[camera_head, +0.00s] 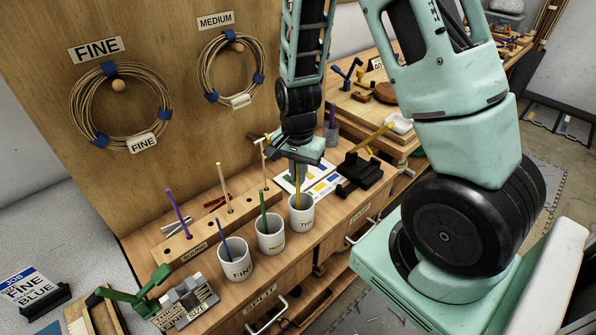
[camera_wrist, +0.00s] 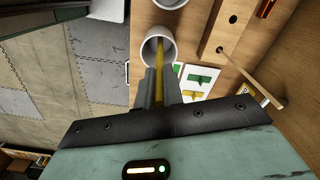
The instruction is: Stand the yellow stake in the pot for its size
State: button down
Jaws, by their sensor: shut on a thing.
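The yellow stake (camera_head: 297,188) is upright, with its lower end inside the mouth of the white pot (camera_head: 301,217) whose label starts "TH". My gripper (camera_head: 298,172) is above that pot and shut on the stake. In the wrist view the yellow stake (camera_wrist: 160,55) runs between my fingers into the white pot (camera_wrist: 147,50). Its lower tip is hidden by the pot wall. The pot labelled FINE (camera_head: 236,261) holds a blue stake (camera_head: 223,234). The middle pot (camera_head: 270,237) holds a green stake (camera_head: 263,210).
A wooden rack (camera_head: 200,240) behind the pots holds a purple stake (camera_head: 178,212) and plain ones. A black block (camera_head: 358,175) with a yellow bar stands to the right. A grey size gauge (camera_head: 188,302) and a job card (camera_head: 28,287) are at the left.

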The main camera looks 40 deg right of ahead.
jog(key=shift+f+b, duration=0.6)
jog(key=shift+f, duration=0.3)
jog(key=c, duration=1.5)
grip_release()
jog(key=shift+o, duration=0.2)
jog(key=shift+r, duration=0.1)
notch_tip(320, 180, up, 17)
jog(key=shift+r+b, duration=0.2)
jog(key=shift+b, duration=0.1)
jog(key=s+a+f+n+b, duration=0.1)
jog(key=s+a+f+n, duration=0.1)
jog(key=s+a+n, duration=0.6)
jog(key=s+a+f+n+b, duration=0.1)
jog(key=s+a+f+n, duration=0.1)
jog(key=s+a+n, duration=0.7)
jog(key=a+n, duration=0.3)
jog(key=a, duration=0.2)
jog(key=shift+s+a+n+y, duration=0.3)
